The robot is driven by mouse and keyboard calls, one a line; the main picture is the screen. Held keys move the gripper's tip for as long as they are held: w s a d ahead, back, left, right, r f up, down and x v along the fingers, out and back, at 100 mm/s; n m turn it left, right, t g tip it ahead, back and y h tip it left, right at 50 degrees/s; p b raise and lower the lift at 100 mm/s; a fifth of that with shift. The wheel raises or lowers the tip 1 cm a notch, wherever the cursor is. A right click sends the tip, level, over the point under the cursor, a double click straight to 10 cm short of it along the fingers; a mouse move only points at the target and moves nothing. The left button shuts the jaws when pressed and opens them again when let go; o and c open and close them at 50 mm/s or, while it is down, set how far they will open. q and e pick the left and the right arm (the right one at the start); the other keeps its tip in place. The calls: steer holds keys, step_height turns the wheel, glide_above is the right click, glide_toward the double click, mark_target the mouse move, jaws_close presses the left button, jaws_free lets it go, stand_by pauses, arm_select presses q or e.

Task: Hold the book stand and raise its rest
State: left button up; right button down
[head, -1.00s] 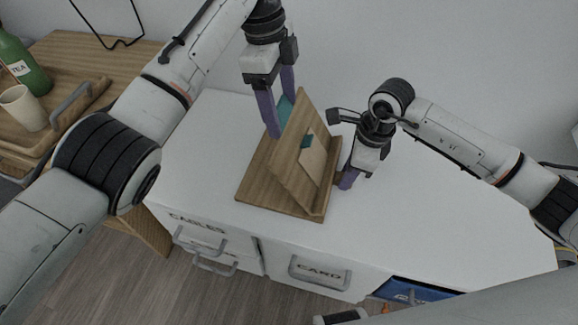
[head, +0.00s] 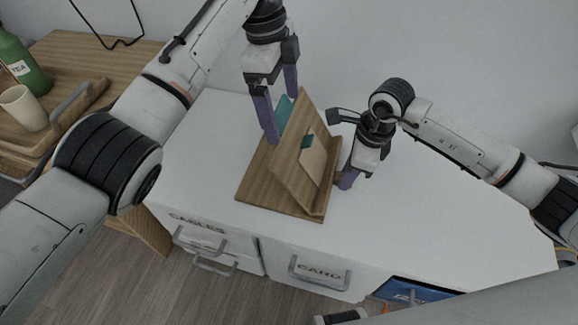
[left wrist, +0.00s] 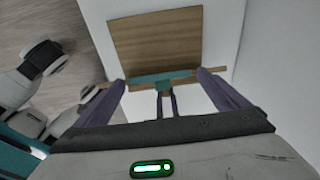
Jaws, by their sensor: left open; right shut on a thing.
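The wooden book stand (head: 250,190) sits on the white desk top, its flat base to the front left. Its rest (head: 303,145) is a wooden panel tilted up from the base, with a paler piece and a small teal patch on its face. A teal piece (head: 284,118) shows behind the rest. My left gripper (head: 283,118) is open, its purple fingers pointing down at the rest's upper back part. In the left wrist view the fingers are on either side of the rest's edge (left wrist: 190,74). My right gripper (head: 346,180) is shut at the stand's right side, its fingertips partly hidden.
A wooden side table at the left holds a tray (head: 75,115) with a white cup (head: 22,108) and a green bottle (head: 20,62). The desk front has drawers with handles (head: 320,275). A blue item (head: 415,292) lies in an open section.

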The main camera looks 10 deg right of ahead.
arm_select(q)
steer(key=shift+w+a+r, duration=0.1)
steer(key=shift+a+r, duration=0.05)
steer(key=shift+r, duration=1)
steer(key=shift+w+a+r, duration=0.1)
steer(key=shift+a+r, duration=0.1)
steer(key=shift+r, duration=1)
steer(key=shift+w+a+r, duration=0.1)
steer(key=shift+a+r, duration=0.05)
steer(key=shift+r, duration=1)
step_height(320, 180, up, 12)
steer(key=a, duration=0.1)
steer(key=shift+w+a, duration=0.3)
steer(key=shift+f, duration=0.1)
arm_select(e)
steer(key=c, duration=1.4)
jaws_free()
steer(key=shift+c, duration=0.2)
